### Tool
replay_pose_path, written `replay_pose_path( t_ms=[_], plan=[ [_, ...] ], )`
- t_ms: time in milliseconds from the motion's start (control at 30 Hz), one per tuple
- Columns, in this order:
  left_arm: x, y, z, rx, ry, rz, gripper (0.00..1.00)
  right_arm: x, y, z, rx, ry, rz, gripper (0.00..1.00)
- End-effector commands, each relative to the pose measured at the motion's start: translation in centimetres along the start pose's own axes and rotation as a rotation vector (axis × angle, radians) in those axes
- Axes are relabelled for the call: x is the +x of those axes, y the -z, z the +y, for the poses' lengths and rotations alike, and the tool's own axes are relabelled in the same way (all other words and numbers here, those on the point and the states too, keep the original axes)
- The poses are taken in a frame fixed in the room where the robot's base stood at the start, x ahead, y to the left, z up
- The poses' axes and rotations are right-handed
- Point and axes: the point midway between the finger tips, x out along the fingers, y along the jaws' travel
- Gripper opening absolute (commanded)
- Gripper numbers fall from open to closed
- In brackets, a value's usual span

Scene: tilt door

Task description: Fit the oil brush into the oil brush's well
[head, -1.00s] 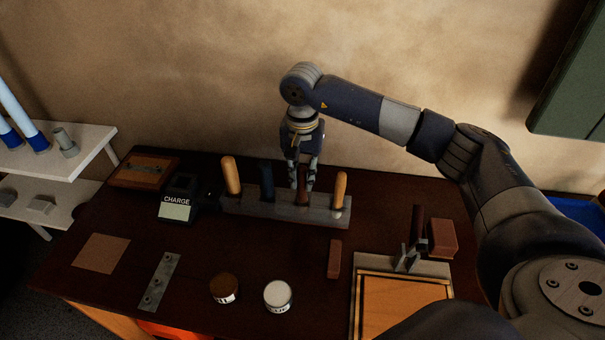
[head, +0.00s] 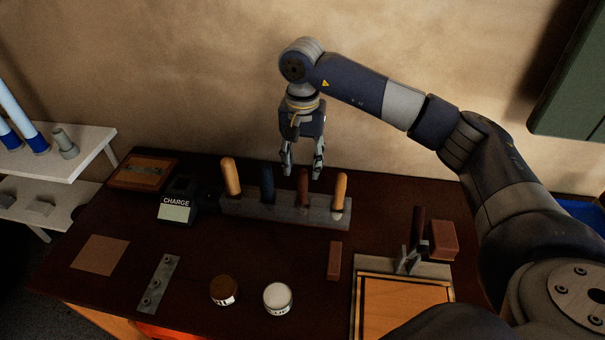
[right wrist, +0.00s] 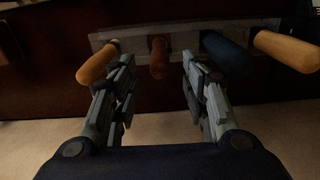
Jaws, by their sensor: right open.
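A grey rack (head: 255,211) on the dark workbench holds several upright handled tools in a row. The dark red-brown handle (head: 303,188), which I take to be the oil brush, stands in the rack between a blue handle (head: 267,182) and a tan handle (head: 340,190). Its lower end and well are hidden inside the rack. My right gripper (head: 302,173) is open and empty just above the red-brown handle. In the right wrist view, the red-brown handle (right wrist: 158,58) shows between the open fingers, apart from both. My left gripper is not in view.
Another tan handle (head: 231,178) stands at the rack's left end. A charger (head: 177,200) is left of the rack. Two round tins (head: 277,297) stand in front, and a wooden board (head: 400,305) lies front right. The bench between rack and tins is mostly clear.

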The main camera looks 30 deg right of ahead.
Motion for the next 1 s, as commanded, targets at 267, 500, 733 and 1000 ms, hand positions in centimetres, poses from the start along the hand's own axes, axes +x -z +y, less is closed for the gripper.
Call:
replay_pose_path(
  t_ms=[267, 500, 733, 1000],
  plan=[
    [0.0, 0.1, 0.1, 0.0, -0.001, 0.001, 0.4, -5.3, 0.0, -0.1, -0.001, 0.001, 0.001, 0.42],
    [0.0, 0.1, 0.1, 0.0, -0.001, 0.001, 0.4, -6.9, -0.1, 0.0, 0.0, -0.001, 0.0, 0.42],
    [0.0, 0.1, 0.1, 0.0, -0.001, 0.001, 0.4, -6.9, -0.1, 0.0, -0.001, -0.001, -0.001, 0.42],
    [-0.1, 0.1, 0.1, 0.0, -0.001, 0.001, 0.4, -7.0, -0.1, 0.0, -0.001, -0.001, -0.001, 0.42]
  ],
)
